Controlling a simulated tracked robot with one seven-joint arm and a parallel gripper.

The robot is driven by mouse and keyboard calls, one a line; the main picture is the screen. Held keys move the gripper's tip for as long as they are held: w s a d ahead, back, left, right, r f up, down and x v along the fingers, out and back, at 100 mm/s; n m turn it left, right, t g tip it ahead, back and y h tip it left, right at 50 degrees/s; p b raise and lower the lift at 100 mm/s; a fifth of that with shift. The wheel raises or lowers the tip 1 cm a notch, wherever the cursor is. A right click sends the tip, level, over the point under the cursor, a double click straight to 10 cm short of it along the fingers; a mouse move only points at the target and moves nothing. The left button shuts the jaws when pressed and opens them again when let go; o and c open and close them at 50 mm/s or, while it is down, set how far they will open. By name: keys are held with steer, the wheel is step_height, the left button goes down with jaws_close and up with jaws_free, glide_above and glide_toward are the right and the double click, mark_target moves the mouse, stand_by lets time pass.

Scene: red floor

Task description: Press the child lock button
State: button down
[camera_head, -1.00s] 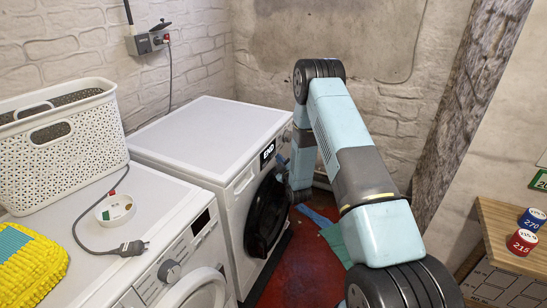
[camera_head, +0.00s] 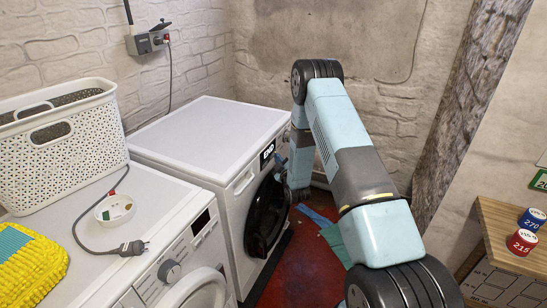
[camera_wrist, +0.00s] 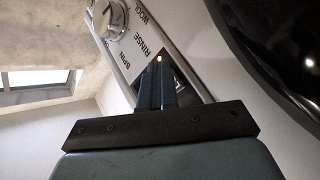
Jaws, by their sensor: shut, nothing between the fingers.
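The far white washing machine (camera_head: 205,135) has a dark display reading "END" (camera_head: 267,152) and a black round door (camera_head: 267,212). My gripper (camera_head: 281,160) is at its front, close to the panel beside the display. In the wrist view, my gripper (camera_wrist: 158,72) is shut and empty, its fingertips at the control panel (camera_wrist: 138,48). The panel carries a round knob (camera_wrist: 120,20) and the words SPIN, RINSE and WOOL. I cannot make out the child lock button; the fingers cover part of the panel. Contact cannot be told.
A nearer white machine (camera_head: 150,225) bears a white basket (camera_head: 70,150), a plug with cable (camera_head: 133,248), a small round dish (camera_head: 115,209) and a yellow cloth (camera_head: 32,265). A wooden table (camera_head: 490,235) with red and blue weights stands right. Red floor (camera_head: 300,265) lies between.

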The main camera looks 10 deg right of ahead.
steer(key=shift+s+d, duration=0.5)
steer(key=shift+d, duration=0.1)
steer(key=shift+d, duration=0.1)
stand_by(0.3)
steer(key=s+d, duration=0.1)
steer(key=d, duration=0.1)
steer(key=s+d, duration=0.2)
stand_by(0.4)
stand_by(0.4)
